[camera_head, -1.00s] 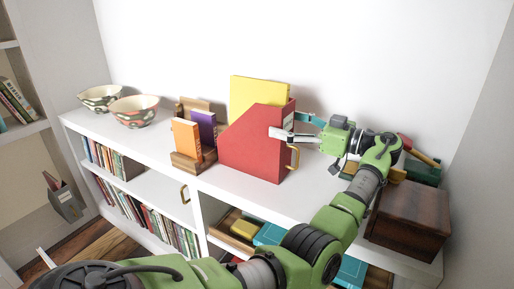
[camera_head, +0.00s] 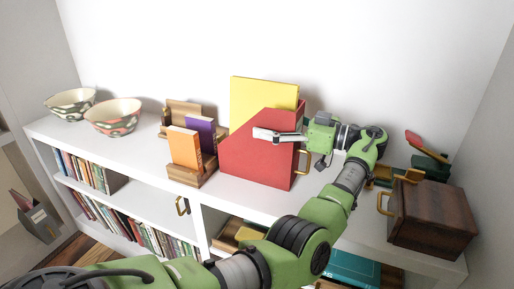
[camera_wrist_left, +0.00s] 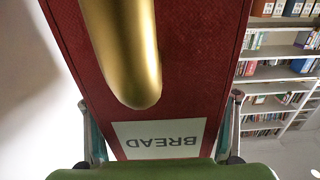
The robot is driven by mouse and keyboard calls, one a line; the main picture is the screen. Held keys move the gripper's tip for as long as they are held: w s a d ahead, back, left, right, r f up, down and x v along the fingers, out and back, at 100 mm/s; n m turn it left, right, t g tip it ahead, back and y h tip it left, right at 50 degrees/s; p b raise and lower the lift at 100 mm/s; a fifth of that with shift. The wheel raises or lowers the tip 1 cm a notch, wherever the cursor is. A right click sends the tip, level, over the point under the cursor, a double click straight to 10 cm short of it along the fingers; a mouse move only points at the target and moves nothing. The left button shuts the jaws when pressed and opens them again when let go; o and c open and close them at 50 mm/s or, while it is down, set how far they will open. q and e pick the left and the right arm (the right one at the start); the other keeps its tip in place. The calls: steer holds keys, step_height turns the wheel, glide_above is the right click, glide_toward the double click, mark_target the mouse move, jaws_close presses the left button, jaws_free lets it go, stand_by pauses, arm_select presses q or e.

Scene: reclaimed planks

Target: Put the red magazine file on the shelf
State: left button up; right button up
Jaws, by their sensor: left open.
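The red magazine file (camera_head: 258,160) stands upright on the white cabinet top (camera_head: 110,150), with a yellow book or folder (camera_head: 262,98) in it. Its end, with a brass pull and a label reading BREAD upside down, fills the middle of the left wrist view (camera_wrist_left: 185,80). My left gripper (camera_wrist_left: 163,125) is open, one finger on each side of the file's end. In the head view one finger (camera_head: 278,135) lies along the file's near side; the far finger is mostly hidden behind the file. I cannot tell if the fingers touch it. My right gripper is not in view.
A wooden holder (camera_head: 188,177) with orange and purple books stands close left of the file. Two patterned bowls (camera_head: 113,117) are further left. A dark wooden box (camera_head: 432,215) and small green items stand to the right. Books fill shelves below.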

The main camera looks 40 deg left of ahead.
arm_select(q)
steer(key=shift+d, duration=0.3)
steer(key=c, duration=1.8)
steer(key=shift+r, duration=0.2)
steer(key=shift+c, duration=0.8)
